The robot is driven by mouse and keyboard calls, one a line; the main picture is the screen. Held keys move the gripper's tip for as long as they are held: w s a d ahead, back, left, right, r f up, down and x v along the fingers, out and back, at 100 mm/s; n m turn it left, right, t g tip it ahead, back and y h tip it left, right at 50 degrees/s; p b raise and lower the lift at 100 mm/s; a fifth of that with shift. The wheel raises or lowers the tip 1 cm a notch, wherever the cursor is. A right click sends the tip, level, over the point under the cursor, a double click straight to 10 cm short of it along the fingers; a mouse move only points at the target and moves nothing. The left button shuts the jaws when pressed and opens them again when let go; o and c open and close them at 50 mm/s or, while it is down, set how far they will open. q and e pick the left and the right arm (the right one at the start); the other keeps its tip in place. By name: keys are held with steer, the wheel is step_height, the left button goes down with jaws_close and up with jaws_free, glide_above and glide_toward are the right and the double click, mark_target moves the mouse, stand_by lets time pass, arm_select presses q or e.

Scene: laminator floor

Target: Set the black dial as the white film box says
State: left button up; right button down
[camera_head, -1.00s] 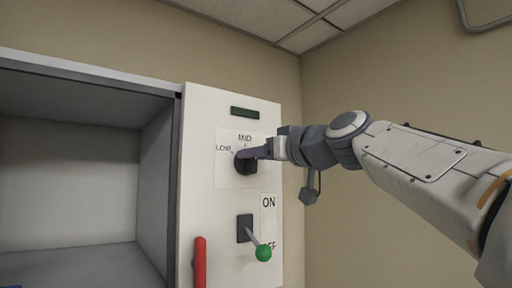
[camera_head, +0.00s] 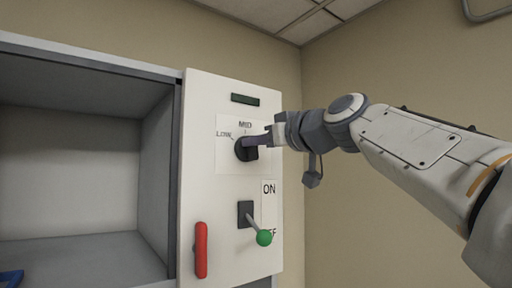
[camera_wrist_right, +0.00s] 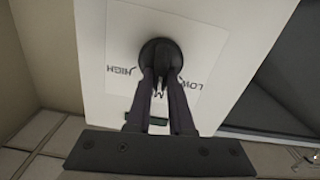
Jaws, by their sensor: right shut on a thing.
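The black dial (camera_head: 242,151) is on the white panel, on a label plate (camera_head: 229,161) with LOW and MID readable in the head view. In the right wrist view the dial (camera_wrist_right: 160,47) shows with HIGH to its left and LOW to its right; the MID mark is partly hidden by the fingers. My right gripper (camera_head: 256,141) comes from the right and is shut on the dial's grip. Its two fingers (camera_wrist_right: 161,85) lie on both sides of the grip in the wrist view. The dial's exact setting is hard to tell. No white film box shows. My left gripper is out of view.
A red handle (camera_head: 201,250) stands at the panel's lower left. A dark green display (camera_head: 245,100) sits above. An open grey compartment (camera_head: 80,190) is at left.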

steer(key=shift+s+a+f+n+b, duration=0.15)
steer(key=shift+n+b, duration=0.7)
steer(key=shift+n, duration=0.85)
steer(key=shift+s+a+f+n+b, duration=0.1)
steer(key=shift+n+b, duration=0.75)
steer(key=shift+n, duration=0.85)
steer(key=shift+s+a+f+n+b, duration=0.15)
steer(key=shift+n+b, duration=0.7)
steer(key=shift+n, duration=0.85)
steer(key=c, duration=0.8)
jaws_free()
steer(key=b+v, duration=0.4)
steer(key=v, duration=0.6)
steer(key=shift+s, duration=0.2)
